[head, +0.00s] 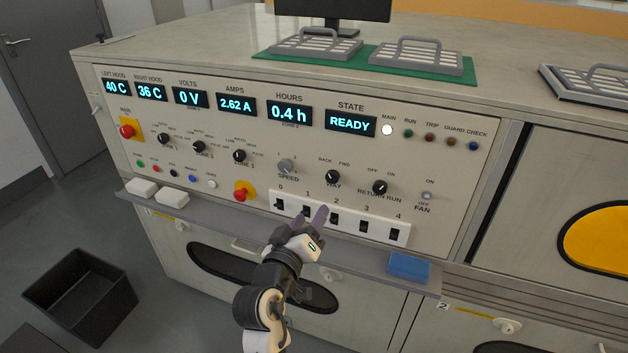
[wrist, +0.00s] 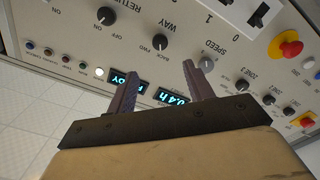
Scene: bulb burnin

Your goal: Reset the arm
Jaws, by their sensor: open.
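My gripper (head: 313,216) is open and empty, in front of the row of rocker switches (head: 347,219) on the white strip of the control panel. In the head view its fingers overlap the strip around switches 1 and 2; I cannot tell whether they touch it. In the wrist view the two fingers (wrist: 161,83) stand apart, with the panel behind them and nothing between them. My arm reaches up from the bottom of the head view. The STATE display (head: 352,122) reads READY.
A grey ledge (head: 235,218) runs below the panel, with white blocks (head: 143,188) at left and a blue block (head: 408,267) at right. A black bin (head: 82,288) stands on the floor at left. Wire trays (head: 415,57) sit on a green mat on top. Knobs and red buttons (head: 127,131) stick out.

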